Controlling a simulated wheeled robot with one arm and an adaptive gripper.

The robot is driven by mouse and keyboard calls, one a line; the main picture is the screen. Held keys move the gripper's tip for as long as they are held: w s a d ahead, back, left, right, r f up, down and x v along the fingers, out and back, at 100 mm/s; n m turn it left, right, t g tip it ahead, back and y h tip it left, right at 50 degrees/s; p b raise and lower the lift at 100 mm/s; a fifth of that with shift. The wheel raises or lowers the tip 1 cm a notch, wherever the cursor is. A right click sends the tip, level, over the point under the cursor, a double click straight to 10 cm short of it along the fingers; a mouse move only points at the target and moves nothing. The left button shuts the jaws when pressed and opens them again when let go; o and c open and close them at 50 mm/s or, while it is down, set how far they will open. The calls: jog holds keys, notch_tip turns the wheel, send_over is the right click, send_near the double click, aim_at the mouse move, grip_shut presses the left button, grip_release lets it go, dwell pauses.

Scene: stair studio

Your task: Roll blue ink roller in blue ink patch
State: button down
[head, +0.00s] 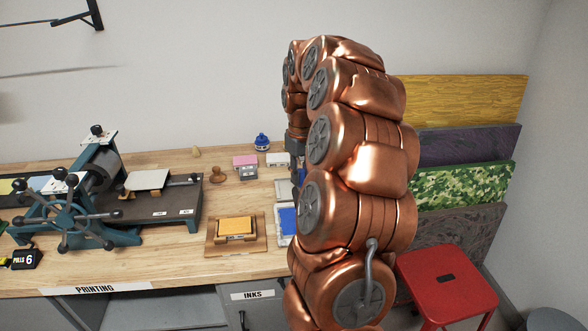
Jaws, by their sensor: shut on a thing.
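The blue ink patch (288,220) lies on a pale slab at the right part of the workbench. My copper arm covers its right side. My gripper (297,165) shows as a dark narrow shape at the left edge of my arm, pointing down above the bench behind the blue patch. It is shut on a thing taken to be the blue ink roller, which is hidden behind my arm. I cannot tell whether the roller touches the ink or the bench.
A wooden board with a yellow-orange block (237,227) lies left of the ink. A printing press (85,190) stands further left. A blue-topped bottle (262,142), a pink block (245,161) and a wooden stamp (218,174) stand behind. A red stool (446,285) stands at right.

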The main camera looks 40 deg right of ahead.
aim_at(300, 186)
jog(key=shift+f+b, duration=0.35)
jog(key=shift+f, duration=2.6)
jog(key=shift+f, duration=0.4)
